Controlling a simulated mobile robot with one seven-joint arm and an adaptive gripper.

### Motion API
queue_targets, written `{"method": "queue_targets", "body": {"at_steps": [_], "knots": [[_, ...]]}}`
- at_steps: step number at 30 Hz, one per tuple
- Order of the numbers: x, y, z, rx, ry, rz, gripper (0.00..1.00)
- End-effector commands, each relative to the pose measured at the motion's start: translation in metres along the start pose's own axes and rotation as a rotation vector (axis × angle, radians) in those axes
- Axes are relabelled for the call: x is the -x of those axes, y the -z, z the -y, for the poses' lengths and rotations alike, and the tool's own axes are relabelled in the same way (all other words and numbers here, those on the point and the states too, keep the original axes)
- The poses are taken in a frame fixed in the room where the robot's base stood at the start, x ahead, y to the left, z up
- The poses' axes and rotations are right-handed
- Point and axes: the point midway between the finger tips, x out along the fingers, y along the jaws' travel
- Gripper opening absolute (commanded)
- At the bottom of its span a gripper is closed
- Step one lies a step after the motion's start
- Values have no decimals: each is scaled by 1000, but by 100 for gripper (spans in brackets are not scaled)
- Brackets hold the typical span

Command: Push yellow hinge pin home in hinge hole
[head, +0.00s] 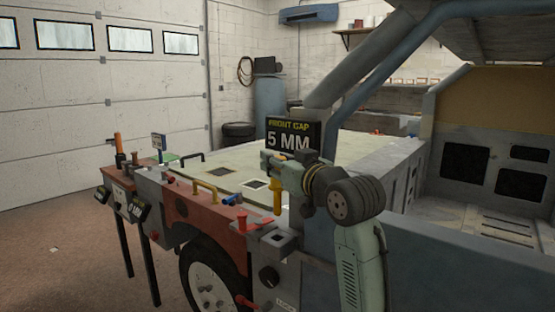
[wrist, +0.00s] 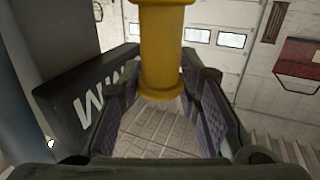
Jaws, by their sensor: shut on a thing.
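My gripper (head: 276,162) is at the end of my arm, above the red and grey front fender in the head view. It is shut on the yellow hinge pin (head: 277,201), which hangs upright below it. The pin also shows large in the wrist view (wrist: 161,50), between the dark finger pads. Just below the pin in the head view is a grey block with a dark top (head: 277,238) on the fender. I cannot make out the hinge hole or whether the pin's lower end is in it.
A dark "FRONT GAP 5 MM" sign (head: 293,136) stands right behind my gripper. The blue frame pillar (head: 322,190) rises close on the right. The pale hood panel (head: 215,165) is mostly flat.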

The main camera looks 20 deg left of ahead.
Motion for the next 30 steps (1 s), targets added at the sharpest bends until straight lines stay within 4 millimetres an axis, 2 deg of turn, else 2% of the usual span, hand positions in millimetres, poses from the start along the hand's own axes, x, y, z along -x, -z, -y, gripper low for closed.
{"method": "queue_targets", "body": {"at_steps": [3,12,30], "knots": [[0,-15,0,0,0,-1,0],[0,-41,1,0,0,-1,0],[0,-45,1,0,0,-2,0]]}}
